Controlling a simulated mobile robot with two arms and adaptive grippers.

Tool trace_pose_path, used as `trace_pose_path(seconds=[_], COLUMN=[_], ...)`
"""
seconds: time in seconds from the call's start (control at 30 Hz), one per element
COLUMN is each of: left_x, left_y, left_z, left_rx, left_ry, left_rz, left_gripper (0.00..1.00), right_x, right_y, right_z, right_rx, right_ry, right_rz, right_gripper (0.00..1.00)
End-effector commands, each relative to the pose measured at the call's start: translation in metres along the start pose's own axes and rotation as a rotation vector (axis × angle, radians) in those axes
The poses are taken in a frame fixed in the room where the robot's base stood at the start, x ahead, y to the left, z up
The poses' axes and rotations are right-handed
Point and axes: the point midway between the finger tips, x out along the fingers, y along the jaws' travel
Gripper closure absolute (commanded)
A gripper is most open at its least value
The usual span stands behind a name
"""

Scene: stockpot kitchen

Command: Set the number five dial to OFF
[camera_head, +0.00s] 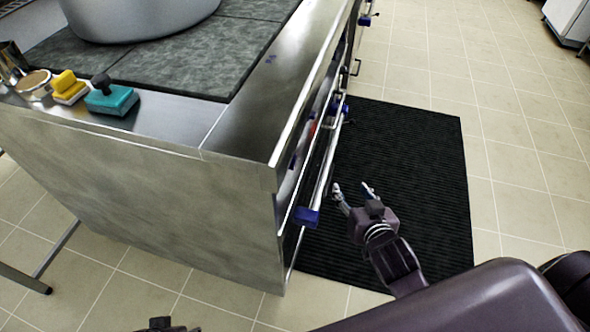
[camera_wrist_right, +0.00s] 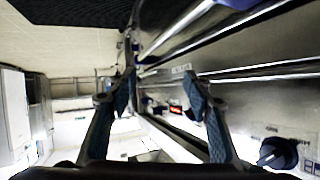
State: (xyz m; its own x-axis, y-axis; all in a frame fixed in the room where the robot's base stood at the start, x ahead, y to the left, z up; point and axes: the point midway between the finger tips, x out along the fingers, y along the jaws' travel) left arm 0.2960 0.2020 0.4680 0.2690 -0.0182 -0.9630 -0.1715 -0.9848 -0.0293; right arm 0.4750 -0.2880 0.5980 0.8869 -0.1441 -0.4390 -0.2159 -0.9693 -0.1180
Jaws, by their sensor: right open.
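My right gripper (camera_head: 353,189) is open and empty in the head view. It is over the black mat, just right of the stove's front side, with its fingers pointing away along it. The right wrist view shows its two fingers (camera_wrist_right: 160,92) spread apart with the stove front between and beyond them. A black dial (camera_wrist_right: 278,152) is on the steel front at the lower right of that view, apart from the fingers. Its number is too small to read, so I cannot tell whether it is number five. In the head view the dial faces are hidden by the steep angle.
A large pot (camera_head: 140,18) stands on the dark cooktop (camera_head: 190,50). A yellow sponge (camera_head: 68,88) and a teal brush (camera_head: 111,98) lie on the steel top. A bar with blue ends (camera_head: 305,216) juts from the stove front. The black mat (camera_head: 420,150) beside it is clear.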

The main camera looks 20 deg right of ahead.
Motion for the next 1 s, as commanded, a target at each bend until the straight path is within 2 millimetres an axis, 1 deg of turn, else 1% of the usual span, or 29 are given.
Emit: trace_pose_path(seconds=[0.03, 0.1, 0.2, 0.3, 0.4, 0.57, 0.7, 0.8, 0.9, 1.0], left_x=[0.008, 0.018, 0.033, 0.048, 0.063, 0.087, 0.104, 0.113, 0.118, 0.12], left_y=[0.001, 0.001, 0.002, 0.003, 0.004, 0.005, 0.005, 0.006, 0.006, 0.006], left_z=[0.002, 0.005, 0.009, 0.015, 0.02, 0.031, 0.04, 0.045, 0.048, 0.049], left_rx=[0.0, 0.001, 0.002, 0.003, 0.004, 0.006, 0.007, 0.008, 0.008, 0.009], left_ry=[-0.004, -0.008, -0.014, -0.021, -0.027, -0.037, -0.045, -0.048, -0.05, -0.05], left_rz=[0.001, 0.001, 0.003, 0.004, 0.005, 0.006, 0.007, 0.008, 0.008, 0.009], left_gripper=[0.6, 0.6, 0.6, 0.6, 0.6, 0.6, 0.6, 0.6, 0.6, 0.6], right_x=[0.007, 0.012, 0.015, 0.013, 0.006, -0.013, -0.035, -0.049, -0.059, -0.063], right_y=[0.0, -0.003, -0.011, -0.023, -0.037, -0.062, -0.081, -0.089, -0.093, -0.097], right_z=[-0.013, -0.034, -0.057, -0.073, -0.083, -0.082, -0.07, -0.06, -0.053, -0.051], right_rx=[0.024, 0.061, 0.108, 0.148, 0.182, 0.231, 0.267, 0.288, 0.301, 0.306], right_ry=[0.068, 0.168, 0.292, 0.388, 0.457, 0.503, 0.485, 0.456, 0.431, 0.419], right_rz=[-0.021, -0.068, -0.16, -0.274, -0.409, -0.656, -0.863, -0.975, -1.045, -1.078], right_gripper=[0.54, 0.54, 0.54, 0.54, 0.54, 0.54, 0.54, 0.54, 0.54, 0.54])
